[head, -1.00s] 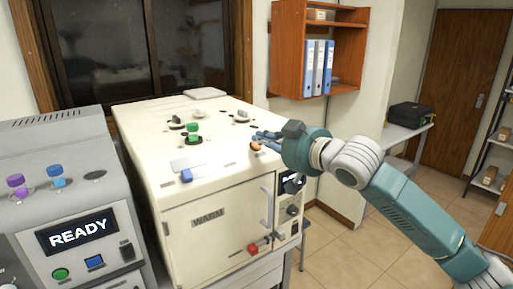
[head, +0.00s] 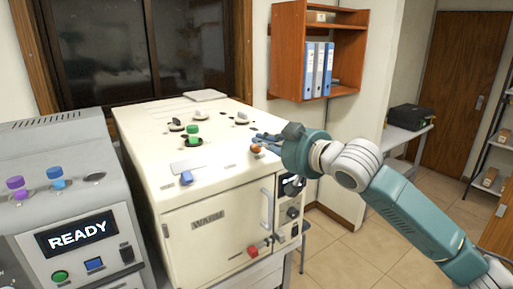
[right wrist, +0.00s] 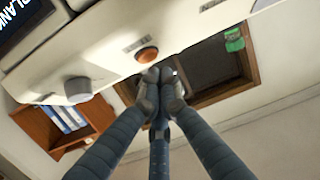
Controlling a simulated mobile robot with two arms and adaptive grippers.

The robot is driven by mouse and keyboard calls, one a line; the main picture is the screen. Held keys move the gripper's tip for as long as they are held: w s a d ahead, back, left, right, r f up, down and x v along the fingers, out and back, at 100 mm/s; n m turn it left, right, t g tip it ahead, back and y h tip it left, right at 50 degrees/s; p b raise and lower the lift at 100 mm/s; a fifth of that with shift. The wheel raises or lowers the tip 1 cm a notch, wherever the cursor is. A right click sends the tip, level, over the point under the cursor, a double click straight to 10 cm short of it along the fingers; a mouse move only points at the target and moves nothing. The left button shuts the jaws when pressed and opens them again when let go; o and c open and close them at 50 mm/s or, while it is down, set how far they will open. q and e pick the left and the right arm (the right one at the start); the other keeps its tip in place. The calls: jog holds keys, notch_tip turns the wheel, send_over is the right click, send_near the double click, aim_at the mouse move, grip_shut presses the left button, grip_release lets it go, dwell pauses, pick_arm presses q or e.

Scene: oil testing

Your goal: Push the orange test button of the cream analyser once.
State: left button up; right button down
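The cream analyser (head: 225,190) stands in the middle of the head view, its sloping top facing me. Its orange test button (head: 256,149) is near the right front edge of the top. The button also shows in the right wrist view (right wrist: 147,55), just beyond the fingertips. My right gripper (head: 262,138) is low over the top, close behind the button. In the right wrist view its fingers (right wrist: 160,76) are drawn together with nothing seen between them. A small gap shows between them and the button; contact cannot be made out. My left gripper is not in view.
A green-capped vial (head: 193,131) and several small fittings stand on the analyser top. A grey machine (head: 75,190) reading READY stands left. An orange shelf (head: 290,95) hangs behind.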

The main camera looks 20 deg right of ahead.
dwell(0.4)
jog(key=shift+w+a+f, duration=0.1)
jog(key=shift+w+f, duration=0.1)
jog(key=shift+f, duration=0.15)
jog(key=shift+w+f, duration=0.2)
jog(key=shift+f, duration=0.2)
dwell(0.9)
jog(key=shift+s+r+p, duration=0.45)
jog(key=shift+r+p, duration=0.25)
jog(key=shift+p, duration=0.1)
jog(key=shift+r, duration=0.15)
jog(key=shift+s+r+p, duration=0.1)
jog(key=shift+r+p, duration=0.15)
jog(key=shift+p, duration=0.1)
jog(key=s+r+p, duration=0.1)
jog(key=s+d+r+p, duration=0.1)
jog(key=r, duration=0.1)
jog(key=shift+s+d+r+p, duration=0.1)
jog(key=shift+s+r+p, duration=0.05)
jog(key=shift+s+p, duration=0.15)
